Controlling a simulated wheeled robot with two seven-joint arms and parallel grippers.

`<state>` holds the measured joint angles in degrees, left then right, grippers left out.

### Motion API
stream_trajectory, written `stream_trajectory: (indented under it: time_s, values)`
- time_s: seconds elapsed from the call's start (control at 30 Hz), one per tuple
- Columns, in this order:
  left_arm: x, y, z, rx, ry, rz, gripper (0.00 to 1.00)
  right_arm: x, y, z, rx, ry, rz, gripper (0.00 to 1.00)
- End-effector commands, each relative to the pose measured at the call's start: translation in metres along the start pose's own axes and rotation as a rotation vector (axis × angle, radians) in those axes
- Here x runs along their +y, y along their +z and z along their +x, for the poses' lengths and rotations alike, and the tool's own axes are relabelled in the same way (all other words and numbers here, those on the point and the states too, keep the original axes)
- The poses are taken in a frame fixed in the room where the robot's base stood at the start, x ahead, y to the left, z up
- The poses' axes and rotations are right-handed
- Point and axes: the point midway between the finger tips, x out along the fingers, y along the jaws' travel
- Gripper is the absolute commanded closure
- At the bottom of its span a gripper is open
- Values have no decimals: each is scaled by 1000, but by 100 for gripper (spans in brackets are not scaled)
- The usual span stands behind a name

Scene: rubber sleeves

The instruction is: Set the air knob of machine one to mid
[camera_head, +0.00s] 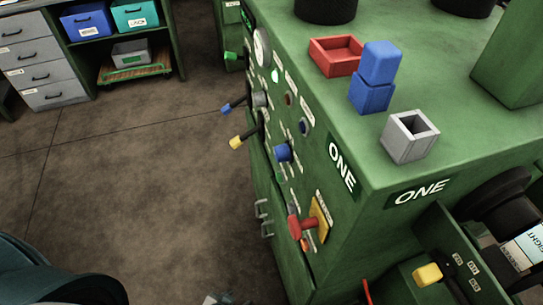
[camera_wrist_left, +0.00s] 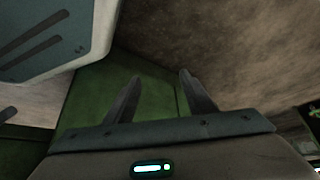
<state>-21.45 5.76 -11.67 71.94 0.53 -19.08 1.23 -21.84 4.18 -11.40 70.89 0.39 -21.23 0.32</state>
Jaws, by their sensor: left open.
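Machine one (camera_head: 345,215) is a green cabinet marked ONE on two faces. A sliver of my left gripper (camera_head: 222,299) shows at the bottom edge, low beside the panel. In the left wrist view, its two fingers (camera_wrist_left: 160,76) are apart with nothing between them, over a green surface.
On the machine's top are a red tray (camera_head: 336,55), stacked blue blocks (camera_head: 375,78) and a grey square cup (camera_head: 410,135). Drawers and a shelf stand at the back left; the floor (camera_head: 130,160) between is clear.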

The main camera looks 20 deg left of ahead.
Motion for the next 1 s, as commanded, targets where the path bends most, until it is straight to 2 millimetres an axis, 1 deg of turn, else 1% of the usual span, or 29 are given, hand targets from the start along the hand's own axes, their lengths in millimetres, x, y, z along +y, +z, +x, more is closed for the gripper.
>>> stream_trajectory:
  time_s: [0.03, 0.07, 0.17, 0.2, 0.27, 0.3, 0.37, 0.4, 0.47, 0.5, 0.57, 0.6, 0.67, 0.7, 0.77, 0.8, 0.9, 1.0]
  values:
    - [-11, -11, -2, 34, -7, 6, 50, 0, -1, 0, 2, 0, 0, 100]
    - [-17, -20, -3, 60, -10, 7, 50, 0, -2, -1, 4, 0, 0, 100]
    - [-42, -55, -12, 170, -18, 18, 50, 0, -4, -1, 11, 0, -1, 100]
    - [-54, -73, -18, 227, -18, 25, 50, 0, -5, -1, 14, 0, -2, 100]
    - [-70, -103, -29, 320, -13, 36, 50, 1, -7, -1, 17, 1, -3, 100]
    - [-80, -124, -39, 387, -5, 44, 50, 1, -8, 0, 20, 1, -3, 100]
    - [-95, -157, -58, 494, 15, 59, 50, 1, -11, 0, 28, 1, -5, 100]
    - [-102, -179, -73, 567, 35, 71, 50, 1, -14, 0, 35, 0, -6, 100]
    - [-111, -211, -97, 674, 74, 89, 50, 0, -17, 0, 44, 0, -7, 100]
    - [-115, -231, -115, 743, 105, 102, 50, 0, -18, 0, 48, -1, -8, 100]
    - [-118, -257, -144, 842, 160, 122, 50, -1, -19, -1, 53, -2, -9, 100]
    - [-119, -273, -164, 904, 202, 135, 50, -1, -19, -1, 57, -3, -9, 100]
    - [-119, -294, -195, 993, 272, 157, 50, -2, -20, -2, 63, -3, -10, 100]
    - [-117, -306, -217, 1048, 324, 171, 50, -2, -19, -2, 65, -4, -10, 100]
    - [-114, -321, -249, 1122, 404, 193, 50, -2, -17, -2, 64, -4, -11, 100]
    - [-112, -329, -270, 1166, 459, 206, 50, -2, -16, -2, 64, -4, -11, 100]
    - [-105, -340, -315, 1250, 587, 232, 50, -3, -14, -2, 70, -5, -11, 100]
    - [-101, -345, -350, 1303, 691, 251, 50, -4, -16, -3, 75, -6, -10, 100]
